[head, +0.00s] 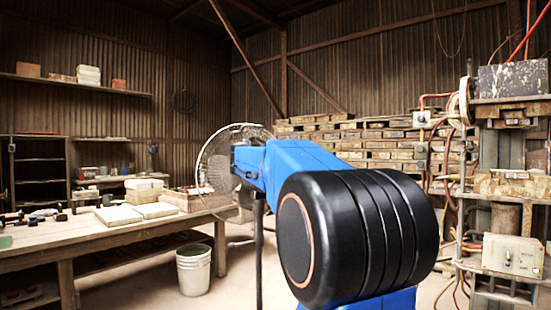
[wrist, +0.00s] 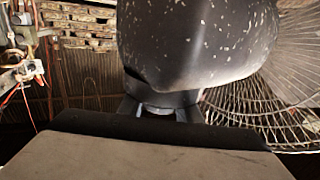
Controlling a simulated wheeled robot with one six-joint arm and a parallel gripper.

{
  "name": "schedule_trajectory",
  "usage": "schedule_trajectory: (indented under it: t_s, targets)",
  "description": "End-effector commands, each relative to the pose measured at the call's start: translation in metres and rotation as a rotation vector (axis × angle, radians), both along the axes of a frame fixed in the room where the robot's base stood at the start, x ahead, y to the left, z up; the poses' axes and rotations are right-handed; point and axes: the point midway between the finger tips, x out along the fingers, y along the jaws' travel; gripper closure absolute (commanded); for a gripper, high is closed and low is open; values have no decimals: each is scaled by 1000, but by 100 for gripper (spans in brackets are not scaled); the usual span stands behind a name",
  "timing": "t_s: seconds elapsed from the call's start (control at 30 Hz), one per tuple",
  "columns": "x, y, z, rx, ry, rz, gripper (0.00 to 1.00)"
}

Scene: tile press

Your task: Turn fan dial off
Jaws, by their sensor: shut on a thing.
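The fan stands beyond my blue arm in the head view, with its round wire cage (head: 203,165) partly hidden by the arm and its dark pole (head: 259,250) below. In the wrist view its dark, paint-speckled motor housing (wrist: 195,45) fills the top middle, and the wire cage (wrist: 265,112) spreads to the right. My gripper (wrist: 160,108) is at the lower end of the housing, its two fingers on either side of a small grey dial (wrist: 160,110), shut on it. The dial's face and its setting are hidden.
A wooden workbench (head: 120,233) with boxes and tools stands at the left. A white bucket (head: 193,270) sits on the floor before the fan. Stacked wood (head: 365,150) lines the back, and a press with hoses and a control box (head: 512,256) is at the right.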

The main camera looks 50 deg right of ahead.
Motion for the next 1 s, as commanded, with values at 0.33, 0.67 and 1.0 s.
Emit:
schedule_trajectory:
  t_s: [0.33, 0.67, 1.0]
  targets:
    - [3, 1, 0, 0, 1, 111, 92]
    - [4, 2, 0, 0, 1, 127, 92]
    - [5, 2, 0, 0, 0, 127, 50]
